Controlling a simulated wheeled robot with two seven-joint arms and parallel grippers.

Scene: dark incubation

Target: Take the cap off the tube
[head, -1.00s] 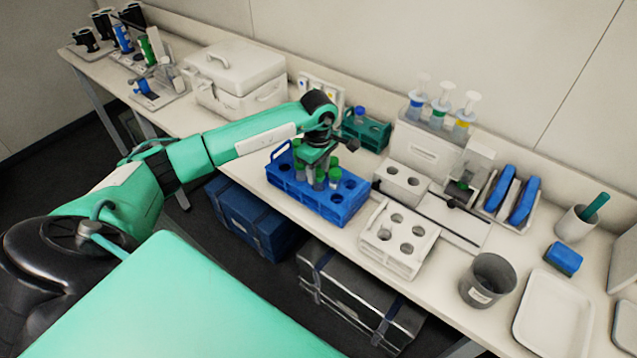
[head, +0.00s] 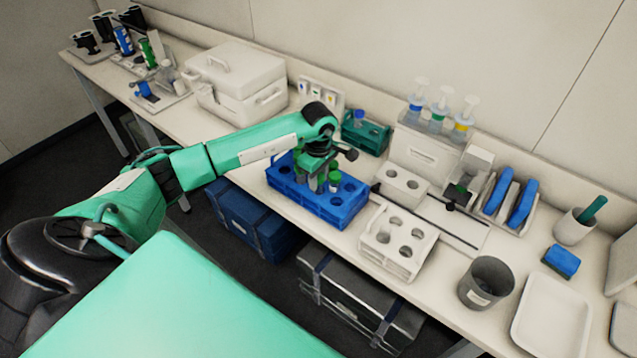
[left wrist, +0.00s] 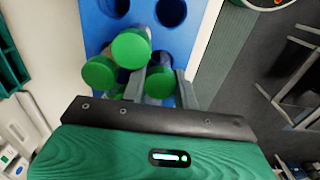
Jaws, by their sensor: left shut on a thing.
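The blue tube rack (head: 345,210) stands at the table's front edge, with several green-capped tubes in it. My left gripper (head: 318,176) is over the rack. In the left wrist view its fingers (left wrist: 160,90) are on both sides of one green cap (left wrist: 160,84) and shut on it. Two other green caps, a nearer-looking one (left wrist: 131,48) and one at the left (left wrist: 99,73), stand close beside the fingers. The held cap's tube is hidden below it, so I cannot tell whether it is still seated in the rack.
A white rack with round holes (head: 374,237) stands to the right of the blue rack. A teal rack (head: 374,138) with a blue-capped tube is behind it. A white box (head: 230,75) stands at the back left. A grey cup (head: 487,282) and white tray (head: 552,315) are at the right.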

